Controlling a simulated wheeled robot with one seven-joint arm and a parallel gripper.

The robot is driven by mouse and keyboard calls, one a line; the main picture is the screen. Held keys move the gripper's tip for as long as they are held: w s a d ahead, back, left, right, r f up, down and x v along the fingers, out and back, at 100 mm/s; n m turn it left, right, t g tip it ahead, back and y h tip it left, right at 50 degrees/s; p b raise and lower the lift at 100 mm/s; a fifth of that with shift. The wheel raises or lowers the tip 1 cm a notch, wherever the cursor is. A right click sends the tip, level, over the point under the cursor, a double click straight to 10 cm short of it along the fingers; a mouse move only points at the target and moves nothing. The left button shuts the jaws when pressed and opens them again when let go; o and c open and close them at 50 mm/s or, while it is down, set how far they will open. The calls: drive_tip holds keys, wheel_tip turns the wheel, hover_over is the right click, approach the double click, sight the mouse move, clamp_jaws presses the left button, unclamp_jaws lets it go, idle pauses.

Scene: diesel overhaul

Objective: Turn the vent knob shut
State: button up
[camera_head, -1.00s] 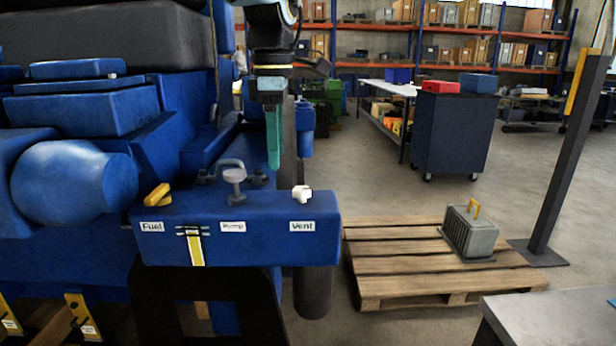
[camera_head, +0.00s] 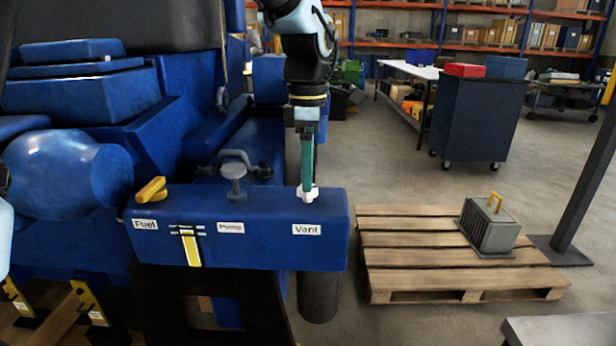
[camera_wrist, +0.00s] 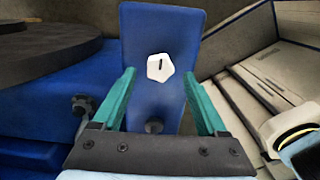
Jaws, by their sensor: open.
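The white vent knob (camera_head: 308,194) stands on top of the blue block (camera_head: 270,250), above the label "Vent" (camera_head: 307,230). In the wrist view the knob (camera_wrist: 160,67) is a white many-sided cap with a dark mark, between and beyond the fingertips. My gripper (camera_head: 307,186) points straight down at the knob, its green fingers overlapping the knob's upper part in the head view. In the wrist view my gripper (camera_wrist: 158,85) is open, a finger on each side, with gaps to the knob. I cannot tell whether the fingertips reach down beside it.
On the same block are a yellow fuel handle (camera_head: 151,190) and the grey pump knob (camera_head: 235,182). A yellow-and-black dipstick-like strip (camera_head: 191,247) is on its front. A wooden pallet (camera_head: 400,255) with a grey box (camera_head: 489,228) stands to the right.

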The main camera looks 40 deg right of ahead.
drive_tip(key=shift+f, duration=1.25)
drive_tip(key=shift+c, duration=0.3)
clamp_jaws()
